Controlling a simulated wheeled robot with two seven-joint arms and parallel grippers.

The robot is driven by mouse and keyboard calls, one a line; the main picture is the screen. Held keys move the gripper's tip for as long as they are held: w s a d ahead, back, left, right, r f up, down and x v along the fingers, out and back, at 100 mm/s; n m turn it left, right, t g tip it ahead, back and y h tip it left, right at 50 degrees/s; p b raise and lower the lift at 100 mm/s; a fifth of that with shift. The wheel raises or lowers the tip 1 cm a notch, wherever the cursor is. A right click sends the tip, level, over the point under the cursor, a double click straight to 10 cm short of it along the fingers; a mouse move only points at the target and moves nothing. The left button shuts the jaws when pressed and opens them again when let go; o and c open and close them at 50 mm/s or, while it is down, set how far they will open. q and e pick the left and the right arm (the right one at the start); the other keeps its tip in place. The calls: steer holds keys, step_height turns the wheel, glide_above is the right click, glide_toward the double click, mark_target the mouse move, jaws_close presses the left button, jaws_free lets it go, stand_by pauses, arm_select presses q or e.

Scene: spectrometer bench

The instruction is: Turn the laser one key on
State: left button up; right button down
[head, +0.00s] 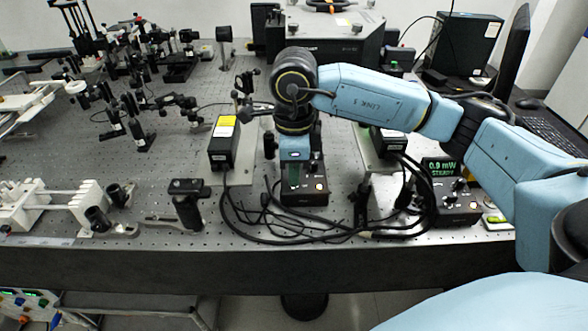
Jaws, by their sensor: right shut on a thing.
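My right arm comes in from the right and bends down at the wrist. My right gripper (293,182) points down at a small black control box (316,196) near the middle front of the bench. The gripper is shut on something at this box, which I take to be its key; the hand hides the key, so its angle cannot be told. A lit orange-white button shows on the box's right side. A second black control box (457,208) stands further right, with a green display (441,168) reading "0.9 mW STEADY". My left gripper is not in view.
Black cables (262,222) loop around the box on the bench (80,170). A black laser head with a yellow label (224,142) stands to the left. Optics mounts crowd the left side. A monitor (512,60) and keyboard (555,135) are at the right.

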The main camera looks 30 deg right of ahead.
steer(key=c, duration=1.6)
jaws_free()
arm_select(q)
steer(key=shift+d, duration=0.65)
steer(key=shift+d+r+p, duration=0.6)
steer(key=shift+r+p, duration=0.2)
steer(key=shift+p, duration=0.05)
arm_select(e)
step_height(320, 180, up, 14)
steer(key=shift+f, duration=0.25)
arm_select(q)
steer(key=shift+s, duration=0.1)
